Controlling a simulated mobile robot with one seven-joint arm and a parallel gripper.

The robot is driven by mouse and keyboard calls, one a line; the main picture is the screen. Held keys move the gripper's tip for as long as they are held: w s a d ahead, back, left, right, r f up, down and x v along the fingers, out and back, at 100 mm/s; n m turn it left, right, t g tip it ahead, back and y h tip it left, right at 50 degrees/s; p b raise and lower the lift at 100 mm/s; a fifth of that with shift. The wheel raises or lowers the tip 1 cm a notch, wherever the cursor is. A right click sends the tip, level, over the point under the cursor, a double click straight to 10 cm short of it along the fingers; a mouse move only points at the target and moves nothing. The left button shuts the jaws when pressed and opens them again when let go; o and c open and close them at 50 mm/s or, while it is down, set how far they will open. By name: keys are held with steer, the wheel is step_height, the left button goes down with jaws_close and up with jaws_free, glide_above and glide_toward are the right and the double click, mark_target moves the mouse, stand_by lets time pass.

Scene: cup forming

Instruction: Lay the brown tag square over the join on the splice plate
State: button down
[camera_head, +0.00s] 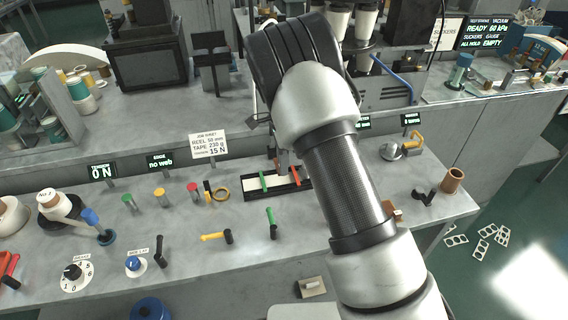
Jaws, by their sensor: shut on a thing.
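The splice plate (250,194) is a dark, shallow frame on the grey bench, with a pale strip (252,184) lying in it. A green bar (263,180) and a red bar (295,176) cross it. My gripper (279,170) points down just above the plate, between the two bars, and is mostly hidden by my arm. It is shut on a small brown piece (277,162), which looks like the brown tag. The join is too small and covered to make out, and I cannot tell whether the tag touches the strip. The plate's right end is behind my arm.
A brown cup (452,180) stands at the bench's right end. A sign (208,145) stands behind.

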steer(key=b, duration=0.3)
glide_above(283, 186)
steer(key=shift+w+f, duration=0.1)
steer(key=shift+f, duration=2.15)
steer(key=shift+f+b, duration=0.3)
steer(key=shift+f, duration=0.45)
steer(key=c, duration=1.2)
jaws_free()
steer(key=shift+r, duration=0.15)
steer(key=shift+r+p, duration=2.5)
steer(key=shift+r, duration=1.45)
